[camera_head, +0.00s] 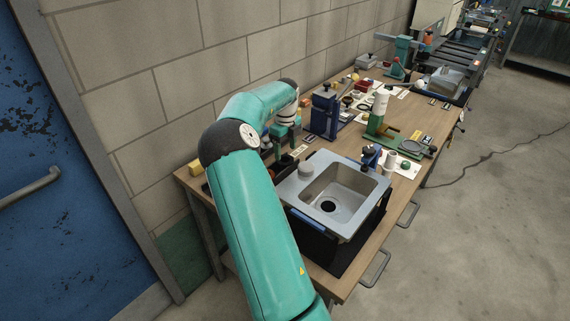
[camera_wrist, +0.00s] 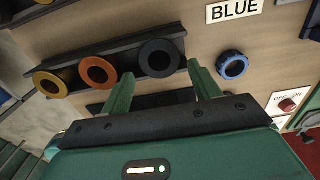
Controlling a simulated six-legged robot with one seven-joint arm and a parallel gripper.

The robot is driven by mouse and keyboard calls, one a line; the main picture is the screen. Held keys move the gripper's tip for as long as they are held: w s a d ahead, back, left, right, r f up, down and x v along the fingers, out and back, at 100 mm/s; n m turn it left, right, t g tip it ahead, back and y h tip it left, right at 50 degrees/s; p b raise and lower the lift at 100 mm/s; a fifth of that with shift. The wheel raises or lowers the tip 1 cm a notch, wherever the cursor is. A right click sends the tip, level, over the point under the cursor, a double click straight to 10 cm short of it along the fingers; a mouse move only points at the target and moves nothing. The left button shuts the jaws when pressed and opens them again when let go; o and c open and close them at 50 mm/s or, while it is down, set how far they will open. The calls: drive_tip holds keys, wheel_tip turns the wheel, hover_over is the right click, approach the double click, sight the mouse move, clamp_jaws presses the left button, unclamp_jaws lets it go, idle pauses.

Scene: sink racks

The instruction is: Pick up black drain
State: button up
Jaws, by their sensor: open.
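In the wrist view, a round black drain (camera_wrist: 176,57) with an open centre sits at the right end of a dark rack (camera_wrist: 120,50). The two green fingers of my gripper (camera_wrist: 161,70) are open, one to the left and one to the right of the black drain's lower part. I see no contact between them, and how far the fingertips are from it in depth I cannot tell. An orange drain (camera_wrist: 97,58) and a gold drain (camera_wrist: 37,78) are in the same rack, to the left.
A blue ring (camera_wrist: 232,52) lies right of the rack, near a "BLUE" label (camera_wrist: 234,10). An on/off switch (camera_wrist: 288,104) is at the right. In the head view, a metal sink (camera_head: 295,185) stands on the wooden table (camera_head: 335,285), with a brick wall (camera_head: 205,70) behind.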

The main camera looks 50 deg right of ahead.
sight(285, 160)
wheel_tip(285, 160, down, 6)
drive_tip(key=shift+r, duration=0.1)
drive_tip(key=shift+a, duration=0.1)
drive_tip(key=shift+c, duration=0.4)
drive_tip(key=c, duration=0.7)
